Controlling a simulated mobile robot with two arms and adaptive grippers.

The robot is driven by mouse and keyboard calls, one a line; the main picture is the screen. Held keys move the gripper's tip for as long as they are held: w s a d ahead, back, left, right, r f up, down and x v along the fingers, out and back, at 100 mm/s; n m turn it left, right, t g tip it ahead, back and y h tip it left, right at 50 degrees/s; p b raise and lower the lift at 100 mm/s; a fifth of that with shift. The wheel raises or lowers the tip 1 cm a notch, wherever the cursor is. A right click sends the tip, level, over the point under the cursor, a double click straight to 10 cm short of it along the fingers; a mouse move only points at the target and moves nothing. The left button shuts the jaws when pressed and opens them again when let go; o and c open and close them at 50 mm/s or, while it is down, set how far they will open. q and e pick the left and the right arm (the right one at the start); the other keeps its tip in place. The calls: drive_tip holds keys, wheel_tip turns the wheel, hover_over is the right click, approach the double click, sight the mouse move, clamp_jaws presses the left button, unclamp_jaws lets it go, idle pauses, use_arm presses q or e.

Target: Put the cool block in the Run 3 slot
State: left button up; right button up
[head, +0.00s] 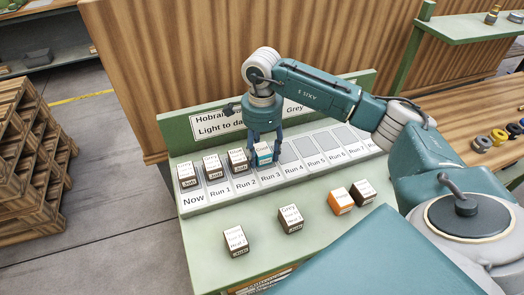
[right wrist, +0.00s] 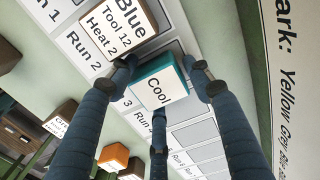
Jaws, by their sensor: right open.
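The cool block (head: 263,154) is teal with a white label reading "Cool"; it also shows in the right wrist view (right wrist: 158,90). It stands upright at the Run 3 slot (head: 270,174) of the sloped rack, just right of the block in Run 2. My right gripper (head: 264,150) is above the rack with its fingers pointing down around the block. In the right wrist view its three fingers (right wrist: 163,85) are spread about the block, open. Whether any finger touches it, I cannot tell. My left gripper is not in view.
Labelled dark blocks fill Now (head: 188,177), Run 1 (head: 214,167) and Run 2 (head: 238,161). The slots to the right are empty. On the green table in front lie a grey block (head: 290,219), a brown block (head: 236,241), an orange block (head: 340,201) and another dark block (head: 363,192).

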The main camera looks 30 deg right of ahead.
sight(262, 148)
drive_tip(key=shift+r, duration=0.3)
drive_tip(key=shift+w+r+b, duration=0.1)
drive_tip(key=shift+r+b, duration=0.2)
drive_tip(key=shift+r, duration=0.1)
wheel_tip(262, 148, up, 10)
drive_tip(key=shift+f+b, duration=0.1)
drive_tip(key=shift+b, duration=1.05)
drive_tip(key=shift+r, duration=0.6)
